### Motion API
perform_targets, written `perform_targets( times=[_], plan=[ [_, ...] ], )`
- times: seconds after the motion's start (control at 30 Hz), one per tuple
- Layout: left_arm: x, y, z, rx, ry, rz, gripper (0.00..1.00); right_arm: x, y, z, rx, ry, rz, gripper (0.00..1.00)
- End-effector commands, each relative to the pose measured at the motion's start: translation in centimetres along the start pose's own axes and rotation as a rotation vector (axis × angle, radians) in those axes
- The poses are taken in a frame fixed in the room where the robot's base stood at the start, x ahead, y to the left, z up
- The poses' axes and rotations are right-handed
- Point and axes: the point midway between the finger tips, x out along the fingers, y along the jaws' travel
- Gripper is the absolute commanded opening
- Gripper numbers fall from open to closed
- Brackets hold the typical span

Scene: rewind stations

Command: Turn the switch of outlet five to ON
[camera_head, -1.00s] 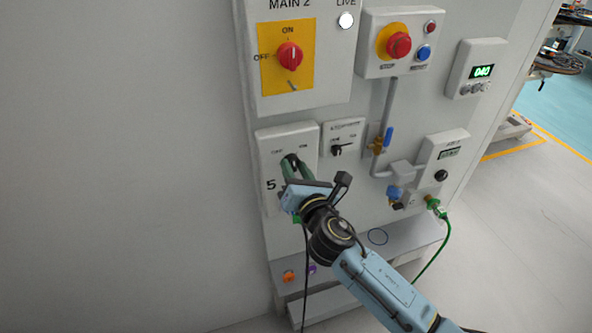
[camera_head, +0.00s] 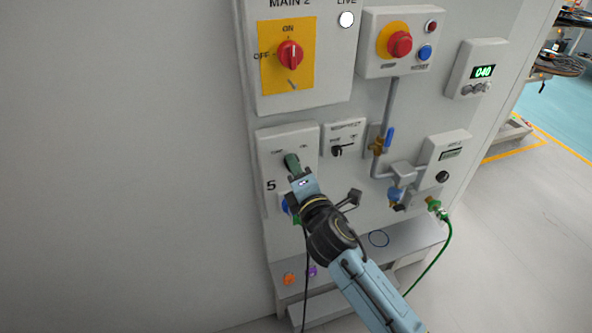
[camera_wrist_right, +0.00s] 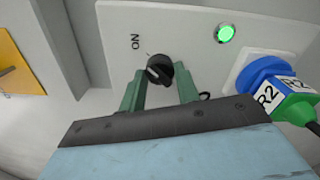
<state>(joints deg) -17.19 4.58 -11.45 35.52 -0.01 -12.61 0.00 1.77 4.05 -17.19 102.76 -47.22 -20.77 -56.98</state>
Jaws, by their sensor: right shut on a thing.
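Outlet five is a white box (camera_head: 267,148) marked 5 on the panel in the head view. Its black switch knob (camera_wrist_right: 160,70) shows in the right wrist view, below the ON mark (camera_wrist_right: 135,42). The knob's raised grip slants and its pointer seems to lie toward the ON side. A round lamp (camera_wrist_right: 226,34) on the box glows green. My right gripper (camera_head: 292,163) is at the switch; its green fingers (camera_wrist_right: 160,88) are shut on the knob, one on each side. In the head view the fingers hide the knob. My left gripper is not in view.
A blue and green plug (camera_wrist_right: 285,92) marked R2 sits right of the switch in the wrist view. A yellow MAIN 2 switch plate (camera_head: 270,74) is above the box. A smaller switch box (camera_head: 343,135) and brass valve (camera_head: 378,145) stand to the right.

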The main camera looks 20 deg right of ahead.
Motion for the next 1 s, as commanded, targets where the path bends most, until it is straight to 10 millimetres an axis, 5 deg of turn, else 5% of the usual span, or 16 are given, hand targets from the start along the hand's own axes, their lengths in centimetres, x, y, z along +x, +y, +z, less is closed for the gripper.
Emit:
perform_targets(
  times=[0.73,0.77,0.9,1.0],
  plan=[
    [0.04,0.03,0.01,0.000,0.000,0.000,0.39,0.01,0.03,0.07,0.088,-0.001,0.000,0.09],
    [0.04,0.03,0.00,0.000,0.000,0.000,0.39,0.01,0.03,0.07,0.088,-0.001,0.000,0.34],
    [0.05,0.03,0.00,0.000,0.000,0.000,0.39,0.01,0.03,0.05,0.087,-0.001,0.000,0.53],
    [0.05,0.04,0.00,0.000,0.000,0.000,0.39,0.01,0.02,0.04,0.086,-0.001,0.000,0.54]
  ],
)
